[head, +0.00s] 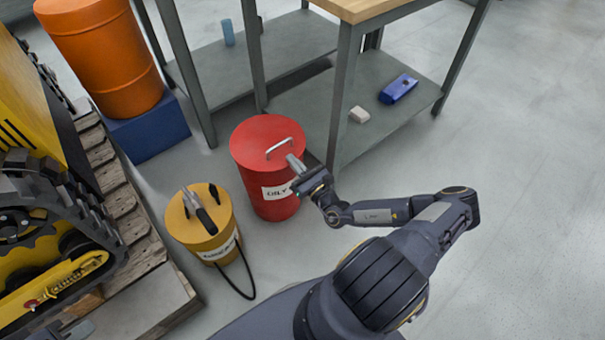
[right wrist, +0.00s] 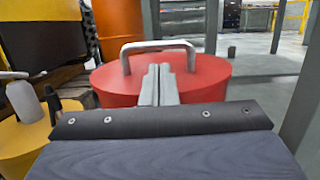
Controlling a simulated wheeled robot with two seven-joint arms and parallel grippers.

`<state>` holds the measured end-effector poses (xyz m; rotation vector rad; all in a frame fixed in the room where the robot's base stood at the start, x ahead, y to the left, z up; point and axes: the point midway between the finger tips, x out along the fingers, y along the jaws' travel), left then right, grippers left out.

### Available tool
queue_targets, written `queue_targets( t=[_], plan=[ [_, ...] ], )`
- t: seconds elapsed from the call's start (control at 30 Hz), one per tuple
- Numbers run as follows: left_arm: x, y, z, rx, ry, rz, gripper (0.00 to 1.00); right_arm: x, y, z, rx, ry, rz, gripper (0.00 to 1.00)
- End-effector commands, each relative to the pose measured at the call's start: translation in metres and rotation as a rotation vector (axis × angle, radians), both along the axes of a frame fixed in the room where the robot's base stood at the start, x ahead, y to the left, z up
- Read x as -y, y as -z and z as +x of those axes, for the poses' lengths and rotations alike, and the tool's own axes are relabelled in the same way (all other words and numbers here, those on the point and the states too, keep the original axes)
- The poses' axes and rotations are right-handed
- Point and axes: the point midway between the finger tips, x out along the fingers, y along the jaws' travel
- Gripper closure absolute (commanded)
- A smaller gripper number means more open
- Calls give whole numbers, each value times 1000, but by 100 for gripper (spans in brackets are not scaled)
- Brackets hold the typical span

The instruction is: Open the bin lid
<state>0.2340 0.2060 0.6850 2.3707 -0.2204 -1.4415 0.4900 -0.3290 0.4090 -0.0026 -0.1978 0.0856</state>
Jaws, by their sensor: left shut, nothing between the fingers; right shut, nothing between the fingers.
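The red bin (head: 270,190) stands on the floor with its round lid (head: 257,145) down on it. The lid carries a metal arch handle (head: 280,147), and the front label reads "OILY". In the right wrist view the lid (right wrist: 215,78) and handle (right wrist: 158,45) are straight ahead. My right gripper (head: 293,162) is shut and empty at the near edge of the lid. In the right wrist view its fingertips (right wrist: 158,70) appear just below the handle bar, between its legs; I cannot tell whether they touch it. My left gripper is not in view.
A yellow can (head: 205,232) with a tool on top stands left of the red bin. A grey workbench (head: 300,105) with a lower shelf stands behind it. An orange drum (head: 105,55), a pallet (head: 120,215) and tracked machinery are at left. Floor at right is clear.

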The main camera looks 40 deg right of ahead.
Motion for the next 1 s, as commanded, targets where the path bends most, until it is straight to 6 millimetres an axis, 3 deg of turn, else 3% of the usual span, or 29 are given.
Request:
queue_targets(
  t=[0.23,0.67,1.0],
  plan=[
    [0,9,0,0,0,0,100,-3,-4,27,0,-2,-1,100],
    [0,8,0,0,0,0,100,-3,-7,30,-1,-1,0,100],
    [0,-20,0,0,0,0,100,3,-21,30,-46,-2,-5,100]
  ],
)
